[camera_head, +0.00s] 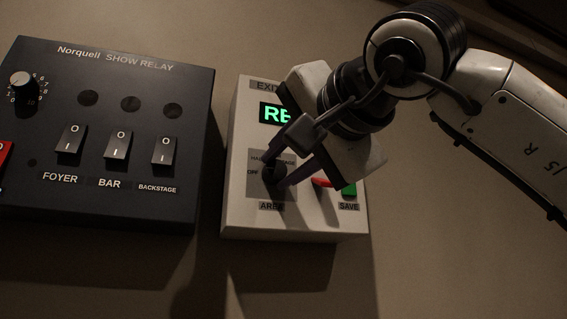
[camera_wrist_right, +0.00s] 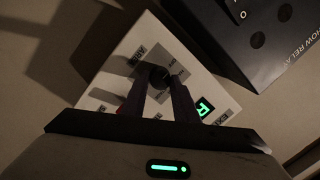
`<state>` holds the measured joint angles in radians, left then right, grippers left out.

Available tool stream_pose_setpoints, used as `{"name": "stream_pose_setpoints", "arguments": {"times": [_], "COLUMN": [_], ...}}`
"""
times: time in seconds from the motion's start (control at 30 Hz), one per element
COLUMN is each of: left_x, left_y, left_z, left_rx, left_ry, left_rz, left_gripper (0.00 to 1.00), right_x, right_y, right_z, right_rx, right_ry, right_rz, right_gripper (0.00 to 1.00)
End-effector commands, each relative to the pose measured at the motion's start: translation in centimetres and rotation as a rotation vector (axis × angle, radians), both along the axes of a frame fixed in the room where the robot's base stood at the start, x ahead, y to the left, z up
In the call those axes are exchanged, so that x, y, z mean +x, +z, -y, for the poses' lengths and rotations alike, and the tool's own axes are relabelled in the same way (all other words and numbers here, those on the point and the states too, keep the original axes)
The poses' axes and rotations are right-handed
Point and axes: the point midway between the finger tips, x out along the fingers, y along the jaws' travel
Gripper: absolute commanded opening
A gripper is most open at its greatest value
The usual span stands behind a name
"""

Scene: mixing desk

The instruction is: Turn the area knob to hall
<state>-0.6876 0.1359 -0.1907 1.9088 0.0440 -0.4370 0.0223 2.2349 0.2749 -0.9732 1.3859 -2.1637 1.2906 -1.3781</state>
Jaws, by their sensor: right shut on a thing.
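The area knob (camera_head: 272,172) is a dark round knob on a grey panel of the white box (camera_head: 240,215). Labels OFF, one starting HA, and one ending STAGE surround it, with AREA below. My right gripper (camera_head: 276,178) comes from the upper right, its fingers shut on the knob. In the right wrist view, the fingertips (camera_wrist_right: 160,82) close around the knob (camera_wrist_right: 159,74). The knob's pointer is not clear to me. The box's display (camera_head: 275,113) shows green letters starting RE, the rest hidden behind my gripper. My left gripper is not in view.
A green SAVE button (camera_head: 349,188) and a red part (camera_head: 321,183) lie right of the knob, close to my gripper. The black Norquell SHOW RELAY box (camera_head: 110,215) with several switches and a dial (camera_head: 22,82) stands to the left. Bare desk lies in front.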

Motion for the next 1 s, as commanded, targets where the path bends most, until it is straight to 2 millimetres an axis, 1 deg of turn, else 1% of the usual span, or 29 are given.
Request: {"name": "stream_pose_setpoints", "arguments": {"times": [0.17,0.37,1.0], "left_x": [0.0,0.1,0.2], "left_y": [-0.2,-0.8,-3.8], "left_z": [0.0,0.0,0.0], "left_rx": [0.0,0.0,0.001], "left_ry": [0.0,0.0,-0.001], "left_rz": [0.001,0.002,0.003], "left_gripper": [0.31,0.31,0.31], "right_x": [0.0,-0.1,-0.1], "right_y": [-0.1,-0.2,-0.5], "right_z": [0.0,-0.1,-0.1], "right_rx": [0.023,0.112,0.591], "right_ry": [0.001,0.002,0.001], "right_rz": [-0.007,-0.036,-0.193], "right_gripper": [0.04,0.04,0.04]}}
